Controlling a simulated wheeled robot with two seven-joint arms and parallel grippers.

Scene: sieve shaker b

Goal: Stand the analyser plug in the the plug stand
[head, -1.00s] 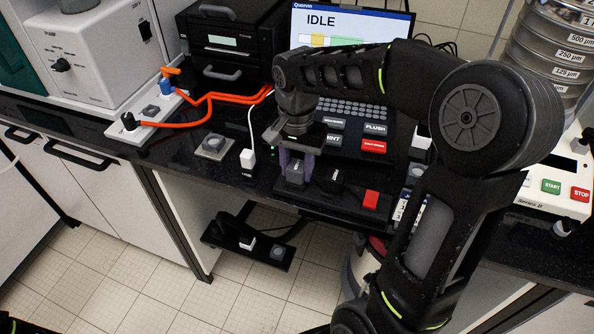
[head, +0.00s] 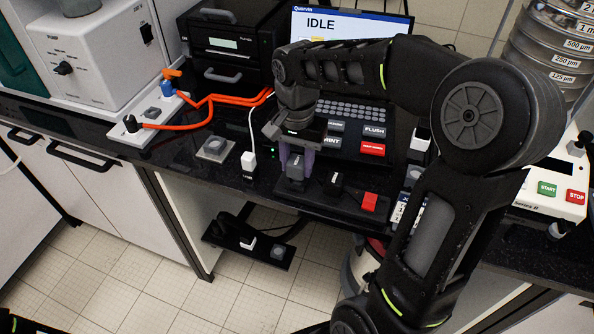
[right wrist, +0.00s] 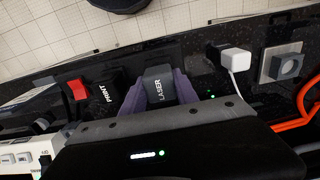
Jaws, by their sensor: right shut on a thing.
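My right gripper (head: 296,164), with purple fingers, is shut on a grey plug lettered LASER (right wrist: 159,84), which I take to be the analyser plug. The grey plug also shows in the head view (head: 295,172), at the left end of a low black strip (head: 318,203). Its lower end is hidden, so I cannot tell whether it is seated there. A grey square plate with a round socket (head: 213,148), probably the plug stand, lies to the left on the bench; it shows at right in the right wrist view (right wrist: 283,63). Its socket is empty. My left gripper is not in view.
A white plug (head: 248,161) with a white cable stands between gripper and plate. Orange cables (head: 200,104) run behind. The bench front edge is close.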

